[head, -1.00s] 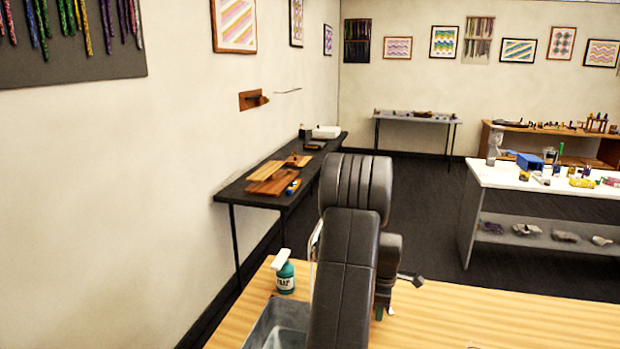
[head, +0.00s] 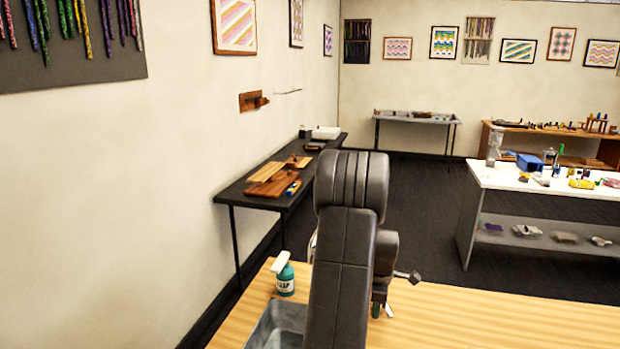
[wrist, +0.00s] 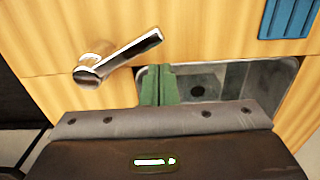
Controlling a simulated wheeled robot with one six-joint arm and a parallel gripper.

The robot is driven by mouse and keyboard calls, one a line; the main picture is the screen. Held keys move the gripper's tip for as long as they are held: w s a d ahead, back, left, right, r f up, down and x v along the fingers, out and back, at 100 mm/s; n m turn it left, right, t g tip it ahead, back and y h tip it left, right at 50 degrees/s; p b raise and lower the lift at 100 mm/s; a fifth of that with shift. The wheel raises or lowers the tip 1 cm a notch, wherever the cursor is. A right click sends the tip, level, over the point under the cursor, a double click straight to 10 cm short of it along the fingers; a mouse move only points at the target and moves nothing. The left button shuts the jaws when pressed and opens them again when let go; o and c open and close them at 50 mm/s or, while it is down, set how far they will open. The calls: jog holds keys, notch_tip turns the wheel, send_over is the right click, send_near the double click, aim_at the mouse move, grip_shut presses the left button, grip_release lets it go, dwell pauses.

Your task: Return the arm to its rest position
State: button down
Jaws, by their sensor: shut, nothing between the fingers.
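My arm rises in the middle of the head view, in front of the wooden counter (head: 500,310). It hides much of my gripper there. In the wrist view my gripper (wrist: 158,85) shows its green fingers together, with nothing seen between them. They appear above the metal sink (wrist: 230,80), whose rim also shows in the head view (head: 268,328), left of my arm. A chrome lever (wrist: 120,57) lies left of the fingers, apart from them in the picture.
A teal spray bottle (head: 285,277) stands on the counter left of my arm. A ridged blue thing (wrist: 290,15) is at the wrist view's top right. A dark side table (head: 240,190) stands along the left wall. The counter's right part looks clear.

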jog(key=shift+d+f, duration=0.3)
jog(key=shift+f, duration=0.2)
jog(key=shift+d+f, duration=0.25)
jog(key=shift+f, duration=0.2)
jog(key=a, duration=0.1)
jog(key=w+a, duration=0.1)
jog(key=a, duration=0.1)
notch_tip(320, 180, up, 8)
jog(key=p, duration=0.5)
jog(key=shift+p, duration=0.35)
jog(key=shift+d, duration=0.15)
